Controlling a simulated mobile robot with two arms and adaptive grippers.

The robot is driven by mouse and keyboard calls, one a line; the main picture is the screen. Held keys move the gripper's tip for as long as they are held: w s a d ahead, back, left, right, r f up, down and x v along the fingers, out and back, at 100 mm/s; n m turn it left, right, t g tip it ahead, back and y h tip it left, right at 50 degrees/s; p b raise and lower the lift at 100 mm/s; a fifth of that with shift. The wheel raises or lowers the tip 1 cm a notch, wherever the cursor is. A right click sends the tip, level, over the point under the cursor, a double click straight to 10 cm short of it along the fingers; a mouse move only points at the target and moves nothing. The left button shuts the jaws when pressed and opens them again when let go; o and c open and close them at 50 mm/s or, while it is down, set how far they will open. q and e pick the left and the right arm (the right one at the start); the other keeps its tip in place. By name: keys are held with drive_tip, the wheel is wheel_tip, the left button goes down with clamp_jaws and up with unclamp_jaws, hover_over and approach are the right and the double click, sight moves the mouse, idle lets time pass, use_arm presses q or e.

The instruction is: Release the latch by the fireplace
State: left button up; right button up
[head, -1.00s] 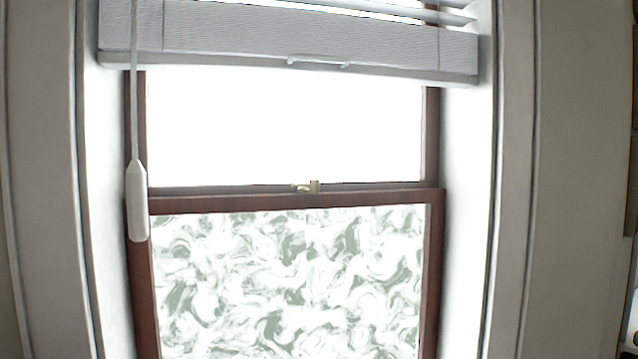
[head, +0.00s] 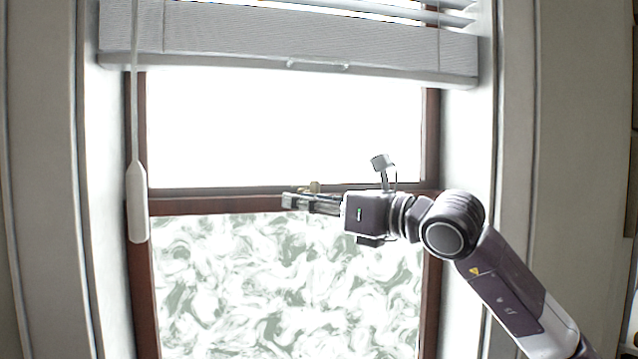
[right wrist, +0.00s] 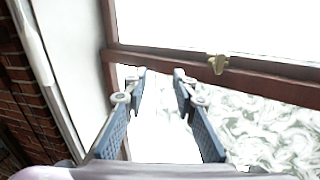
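The latch is a small brass piece (head: 315,186) on the meeting rail of the dark red-brown sash window. In the head view my right gripper (head: 287,200) is in front of the rail and hides the latch's lower part. In the right wrist view the whole latch (right wrist: 218,63) shows on the rail, above and to the right of the fingers. There my right gripper (right wrist: 160,78) has its two blue-padded fingers apart with nothing between them, and it appears clear of the latch. My left gripper is not in view.
A grey blind (head: 300,45) hangs across the window's top, with a white cord pull (head: 137,202) at the left. The lower pane (head: 230,290) has a swirled pattern. White frame sides stand left and right. A brick wall (right wrist: 25,90) shows at the left in the wrist view.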

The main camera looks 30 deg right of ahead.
sight(319, 182)
drive_tip(key=s+d+r+m+h, duration=0.1)
drive_tip(key=d+r+m+h, duration=0.2)
drive_tip(key=d, duration=0.5)
drive_tip(key=shift+n+t+h, duration=0.3)
drive_tip(key=shift+n+h, duration=0.3)
drive_tip(key=shift+w+a+f+p, duration=0.15)
drive_tip(key=shift+w+p, duration=0.55)
drive_tip(key=shift+w, duration=0.55)
drive_tip(key=shift+w+a+p, duration=0.15)
drive_tip(key=shift+w+p, duration=0.5)
drive_tip(key=shift+w, duration=0.55)
drive_tip(key=shift+w+a+f+p, duration=0.15)
drive_tip(key=shift+w+p, duration=0.55)
drive_tip(key=shift+w, duration=0.55)
drive_tip(key=shift+r, duration=0.1)
clamp_jaws()
